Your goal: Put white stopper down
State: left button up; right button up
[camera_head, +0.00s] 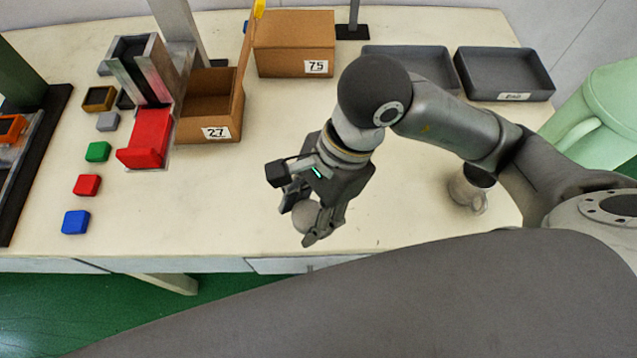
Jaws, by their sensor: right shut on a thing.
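My right gripper (312,222) is shut on the white stopper (306,215), a pale rounded piece between its fingers. The fingers hide part of the stopper. The gripper is over the front middle of the pale table (400,215); I cannot tell whether the stopper touches the surface. A glass-like vessel (467,193) with a dark upper part stands on the table at the right, partly beside my right arm. My left gripper is not in view.
Red, green, blue and grey blocks (98,152) lie at the left, near a metal dispenser with a red front (146,138). Boxes marked 27 (209,108) and 75 (294,42) and dark trays (503,74) stand behind. The table's front middle is clear.

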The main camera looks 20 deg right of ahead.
jog(key=w+d+f, duration=0.1)
jog(key=w+f, duration=0.2)
jog(key=w, duration=0.1)
jog(key=w+d+f+p, duration=0.1)
jog(key=w+d+f, duration=0.1)
jog(key=w, duration=0.1)
jog(key=w+d+f+p, duration=0.1)
jog(key=w+d+f, duration=0.1)
jog(key=w+f, duration=0.1)
jog(key=shift+w+d+f, duration=0.1)
jog(key=shift+w+f, duration=0.25)
jog(key=shift+w, duration=0.5)
jog(key=shift+w+d+f+p, duration=0.2)
jog(key=shift+w+f+p, duration=0.1)
jog(key=shift+f, duration=0.1)
notch_tip(320, 180, down, 3)
jog(key=shift+w+r+p, duration=0.1)
jog(key=shift+w+p, duration=0.05)
jog(key=shift+p, duration=0.45)
jog(key=shift+f, duration=0.3)
jog(key=shift+f, duration=0.1)
